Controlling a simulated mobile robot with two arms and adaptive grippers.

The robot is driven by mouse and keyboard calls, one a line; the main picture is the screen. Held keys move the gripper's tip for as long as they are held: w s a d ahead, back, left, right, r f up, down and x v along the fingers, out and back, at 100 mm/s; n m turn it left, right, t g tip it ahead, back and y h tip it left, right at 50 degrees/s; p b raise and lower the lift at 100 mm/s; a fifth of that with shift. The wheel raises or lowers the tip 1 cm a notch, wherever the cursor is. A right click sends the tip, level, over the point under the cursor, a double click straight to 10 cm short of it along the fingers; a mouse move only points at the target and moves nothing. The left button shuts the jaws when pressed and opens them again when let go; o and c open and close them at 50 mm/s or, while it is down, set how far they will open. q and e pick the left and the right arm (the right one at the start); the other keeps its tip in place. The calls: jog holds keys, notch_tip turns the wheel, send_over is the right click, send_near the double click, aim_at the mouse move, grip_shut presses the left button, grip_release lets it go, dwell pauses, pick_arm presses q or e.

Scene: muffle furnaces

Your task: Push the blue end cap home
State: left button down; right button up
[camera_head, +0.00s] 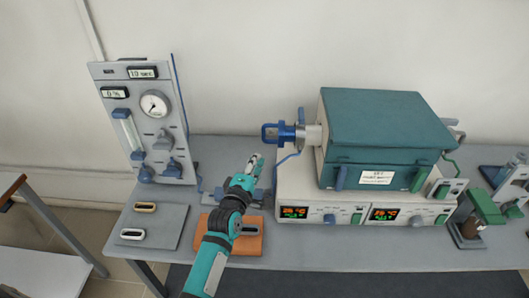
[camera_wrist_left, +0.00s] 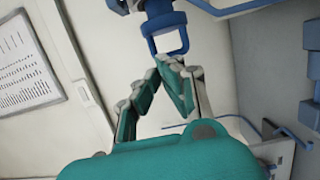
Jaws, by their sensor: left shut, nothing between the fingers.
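The blue end cap (camera_head: 286,134) with its loop handle sits at the left end of the pale tube (camera_head: 313,135) that sticks out of the teal-topped furnace (camera_head: 385,120). In the left wrist view the end cap (camera_wrist_left: 165,22) is at the top, its loop pointing down toward my fingers. My left gripper (camera_head: 257,160) is shut and empty, below and left of the cap in the head view. Its fingertips (camera_wrist_left: 164,68) show just short of the loop, apparently apart from it. How deep the cap sits on the tube is hard to tell. My right gripper is not in view.
A gauge panel (camera_head: 138,92) stands at the left of the bench. An orange mat (camera_head: 248,242) lies under my left arm, and a grey mat (camera_head: 172,235) with small pale-rimmed items lies left of it. Clamp-like devices stand at the right.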

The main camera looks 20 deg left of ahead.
pick_arm(q)
jog(key=w+b, duration=0.1)
jog(key=w, duration=0.2)
jog(key=w+b, duration=0.2)
jog(key=w, duration=0.2)
jog(key=w+a+f+b, duration=0.1)
jog(key=w+b, duration=0.1)
jog(key=w, duration=0.2)
jog(key=shift+w+d, duration=0.1)
jog(key=shift+d, duration=0.4)
jog(key=shift+f, duration=0.1)
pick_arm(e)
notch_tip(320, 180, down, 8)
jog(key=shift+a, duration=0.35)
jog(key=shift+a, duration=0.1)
